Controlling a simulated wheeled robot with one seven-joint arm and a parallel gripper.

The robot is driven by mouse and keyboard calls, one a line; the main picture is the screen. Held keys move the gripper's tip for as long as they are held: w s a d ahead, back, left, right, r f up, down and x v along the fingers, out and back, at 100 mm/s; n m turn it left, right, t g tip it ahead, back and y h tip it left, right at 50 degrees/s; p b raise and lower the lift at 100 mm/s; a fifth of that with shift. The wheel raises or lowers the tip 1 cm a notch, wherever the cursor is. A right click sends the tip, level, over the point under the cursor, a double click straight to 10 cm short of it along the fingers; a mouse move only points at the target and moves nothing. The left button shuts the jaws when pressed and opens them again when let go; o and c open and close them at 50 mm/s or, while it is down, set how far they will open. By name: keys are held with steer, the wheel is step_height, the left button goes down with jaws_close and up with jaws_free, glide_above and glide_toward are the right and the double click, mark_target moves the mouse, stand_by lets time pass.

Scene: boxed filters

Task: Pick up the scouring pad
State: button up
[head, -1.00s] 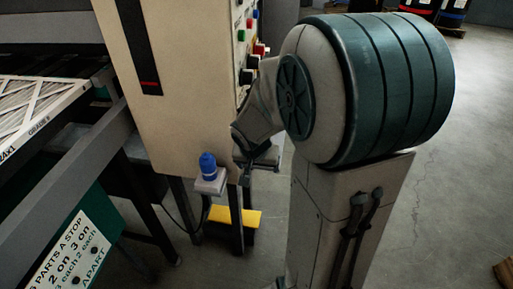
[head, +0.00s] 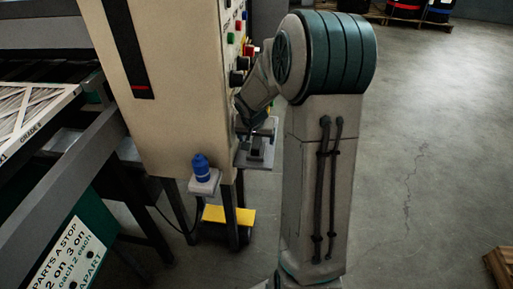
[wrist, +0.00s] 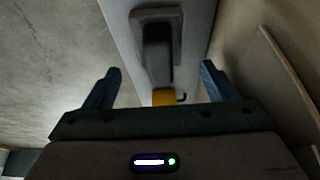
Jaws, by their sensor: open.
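I cannot make out a thing that is surely the scouring pad. A small grey ledge (head: 262,163) on the cabinet's right side carries a dark shape, too small to identify. My gripper reaches down close above this ledge in the head view, with its fingers partly hidden. In the wrist view my gripper (wrist: 160,70) is open, its two blue fingers wide apart with nothing held between them. A dark, long shape (wrist: 157,50) on a light grey surface and a small yellow patch (wrist: 163,97) show between the fingers.
The beige control cabinet (head: 165,85) stands left of my arm. A blue-capped item (head: 201,168) sits on a small bracket, above a yellow plate (head: 229,214). A conveyor frame (head: 60,185) is at left. The floor at right is open, with a wooden pallet (head: 499,268).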

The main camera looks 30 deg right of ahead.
mark_target(256, 141)
steer(key=x, duration=0.4)
steer(key=shift+f+b, duration=0.35)
steer(key=shift+f, duration=0.05)
steer(key=c, duration=1.1)
steer(key=shift+r, duration=0.15)
step_height(256, 141, up, 4)
steer(key=shift+w+r+p, duration=0.1)
steer(key=shift+p, duration=0.55)
steer(key=s+d+r+p, duration=0.2)
steer(key=s+d+r, duration=0.4)
steer(key=d, duration=0.3)
steer(key=shift+s+r+p, duration=0.3)
steer(key=shift+s+p, duration=0.05)
steer(key=shift+s, duration=0.45)
steer(key=shift+o, duration=0.7)
steer(key=shift+a, duration=0.1)
